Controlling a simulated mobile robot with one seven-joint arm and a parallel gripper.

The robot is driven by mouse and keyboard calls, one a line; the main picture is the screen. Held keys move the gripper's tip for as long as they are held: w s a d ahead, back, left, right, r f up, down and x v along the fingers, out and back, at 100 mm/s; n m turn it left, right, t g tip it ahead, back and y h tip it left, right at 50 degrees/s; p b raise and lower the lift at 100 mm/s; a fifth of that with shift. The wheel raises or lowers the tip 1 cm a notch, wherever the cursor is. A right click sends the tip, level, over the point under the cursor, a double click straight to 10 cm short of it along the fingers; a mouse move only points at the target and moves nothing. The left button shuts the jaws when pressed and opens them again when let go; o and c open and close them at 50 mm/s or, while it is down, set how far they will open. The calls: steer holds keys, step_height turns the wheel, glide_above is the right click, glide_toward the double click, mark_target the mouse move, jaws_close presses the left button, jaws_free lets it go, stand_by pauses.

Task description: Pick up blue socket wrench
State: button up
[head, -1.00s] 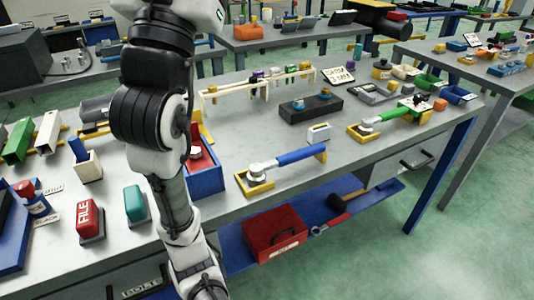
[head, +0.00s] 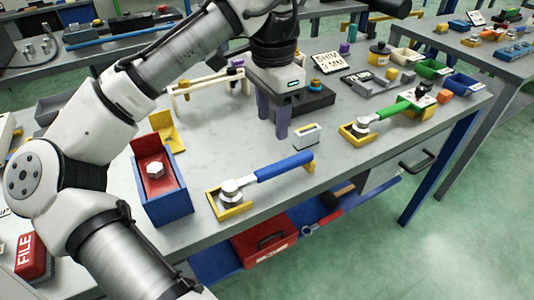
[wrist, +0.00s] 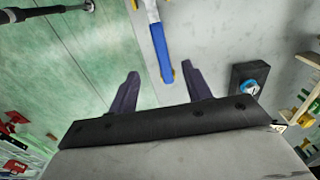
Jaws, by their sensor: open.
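The blue socket wrench (head: 272,170) has a blue handle and a silver head. It lies near the front edge of the grey workbench, with its head in a yellow holder (head: 233,209) at the left and its handle end at a yellow support on the right. My gripper (head: 272,120) is open and empty, fingers pointing down, above the bench behind the wrench. In the wrist view the blue handle (wrist: 160,50) shows beyond and between the open fingers (wrist: 158,82), apart from them.
A green-handled wrench (head: 390,110) lies in another yellow holder to the right. A small labelled block (head: 306,135) stands just behind the blue handle. A blue box with a red inside (head: 163,195) stands left of the wrench. A black block (head: 318,101) is behind my gripper.

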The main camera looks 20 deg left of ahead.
glide_above(269, 169)
steer(key=w, duration=0.1)
step_height(269, 169, down, 8)
steer(key=shift+f, duration=0.15)
steer(key=f, duration=0.2)
steer(key=s+f, duration=0.1)
steer(key=f, duration=0.1)
steer(key=shift+f, duration=0.75)
steer(key=c, duration=1)
jaws_close()
